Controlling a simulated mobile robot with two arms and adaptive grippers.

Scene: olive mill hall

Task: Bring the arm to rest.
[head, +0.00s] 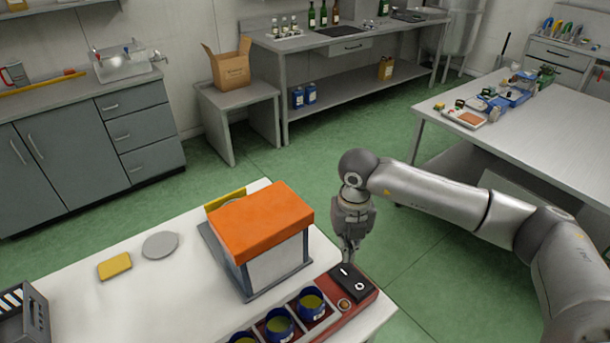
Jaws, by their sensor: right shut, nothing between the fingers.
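My right arm (430,188) comes in from the right edge and bends down at its wrist. My right gripper (348,254) points downward, shut and empty. In the picture it appears just right of the orange-topped box (262,220) and above the black item (351,283) on the red tray (372,294). I cannot tell how high it is above the table edge, and no contact shows. My left gripper is not in view.
The white table (190,285) holds a grey disc (160,245), a yellow sponge-like block (114,266) and blue cups (312,303) in the tray. A metal table (530,150) with small items stands at right. Green floor (330,140) lies open between them.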

